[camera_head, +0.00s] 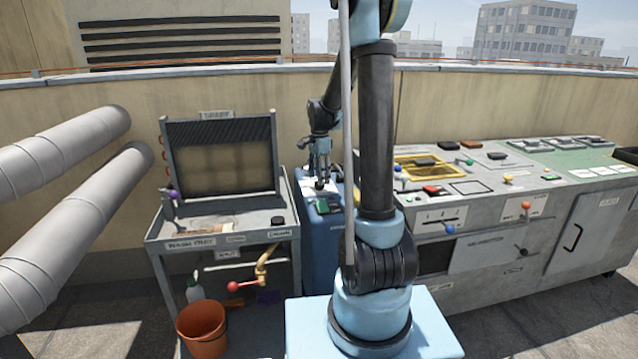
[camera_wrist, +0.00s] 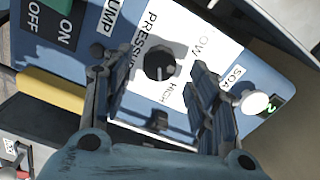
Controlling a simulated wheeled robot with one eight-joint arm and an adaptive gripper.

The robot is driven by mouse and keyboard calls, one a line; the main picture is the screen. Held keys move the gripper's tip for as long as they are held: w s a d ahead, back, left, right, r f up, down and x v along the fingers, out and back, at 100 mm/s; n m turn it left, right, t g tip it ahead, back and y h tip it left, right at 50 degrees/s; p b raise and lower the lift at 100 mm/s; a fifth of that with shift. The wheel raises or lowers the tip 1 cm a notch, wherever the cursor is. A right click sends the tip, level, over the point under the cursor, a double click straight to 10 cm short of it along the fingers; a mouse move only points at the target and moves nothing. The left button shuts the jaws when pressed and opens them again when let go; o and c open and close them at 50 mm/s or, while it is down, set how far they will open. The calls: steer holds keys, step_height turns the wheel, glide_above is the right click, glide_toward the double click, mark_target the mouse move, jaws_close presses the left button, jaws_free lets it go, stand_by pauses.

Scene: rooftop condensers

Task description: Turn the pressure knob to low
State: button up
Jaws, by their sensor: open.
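The pressure knob (camera_wrist: 160,66) is a round black dial on a white plate (camera_wrist: 209,24) on a blue panel. The plate reads PRESSURE, with LOW and HIGH beside the knob. My gripper (camera_wrist: 158,82) is open in the wrist view, one finger on each side of the knob in the picture. No contact with the knob shows. In the head view my gripper (camera_head: 319,184) is over the top of the blue unit (camera_head: 325,245); the knob is too small and covered there to make out clearly.
The wrist view shows a green ON and dark OFF switch (camera_wrist: 52,25), a yellow bar (camera_wrist: 50,92) and a white SOAP knob (camera_wrist: 255,102). The wash tray bench (camera_head: 225,235) stands left of the blue unit, a grey control counter (camera_head: 490,205) right. An orange bucket (camera_head: 202,328) is on the floor.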

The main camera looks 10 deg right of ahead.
steer(key=shift+f, duration=1.4)
steer(key=c, duration=1.1)
steer(key=shift+o, duration=0.2)
